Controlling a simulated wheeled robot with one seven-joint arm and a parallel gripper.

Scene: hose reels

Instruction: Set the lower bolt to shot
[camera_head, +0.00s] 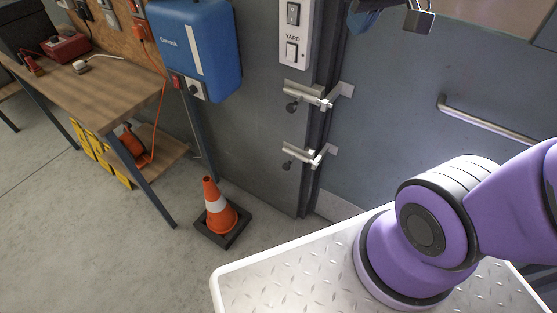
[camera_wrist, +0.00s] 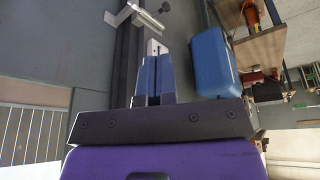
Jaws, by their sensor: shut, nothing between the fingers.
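In the head view the lower bolt (camera_head: 298,152) is a pale metal slide bolt with a dark round knob hanging at its left. It is mounted beside the dark vertical edge of the door, below a similar upper bolt (camera_head: 300,91). Its bar end is near the bracket at the right; how far it reaches in is too small to tell. In the wrist view my gripper (camera_wrist: 153,48) is shut and empty, blue fingers together. One bolt (camera_wrist: 140,14) with a dark knob shows just beyond the fingertips, apart from them; I cannot tell which bolt it is.
A blue box (camera_head: 196,48) and a white switch panel (camera_head: 295,30) are on the wall. A handle bar (camera_head: 487,120) crosses the door panel at the right. A traffic cone (camera_head: 219,212) stands on the floor. A workbench (camera_head: 95,92) is at the left.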

